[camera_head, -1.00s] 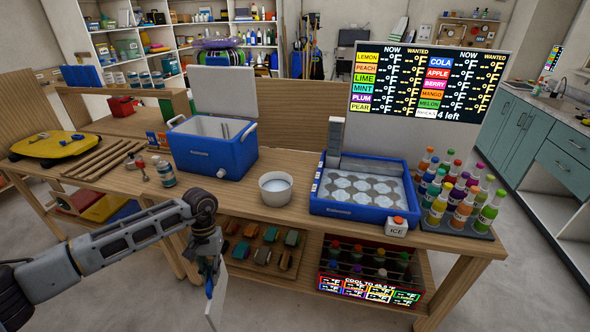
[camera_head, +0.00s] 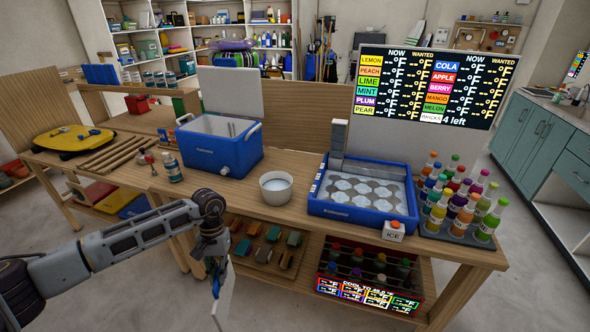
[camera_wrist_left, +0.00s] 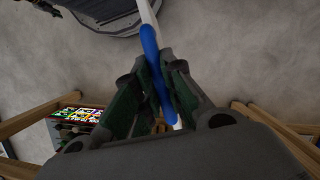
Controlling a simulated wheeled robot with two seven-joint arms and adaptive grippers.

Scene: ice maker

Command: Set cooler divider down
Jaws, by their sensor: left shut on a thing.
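My left gripper (camera_head: 216,272) is low in front of the workbench in the head view. It is shut on the cooler divider (camera_head: 223,302), a thin white panel with a blue edge. The divider hangs down roughly upright, seen nearly edge-on. In the left wrist view, the fingers (camera_wrist_left: 152,92) pinch the blue edge (camera_wrist_left: 151,50) of the divider. The blue cooler (camera_head: 222,152) stands on the bench with its pale lid (camera_head: 230,90) raised. The divider is outside the cooler, apart from the bench. My right gripper is not in view.
A white bowl (camera_head: 276,188) sits on the bench right of the cooler. The blue ice tray (camera_head: 362,212) and bottles (camera_head: 465,205) are further right. Wooden strips (camera_head: 112,155) and a yellow case (camera_head: 73,140) lie left. Bare floor (camera_head: 130,290) shows in front.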

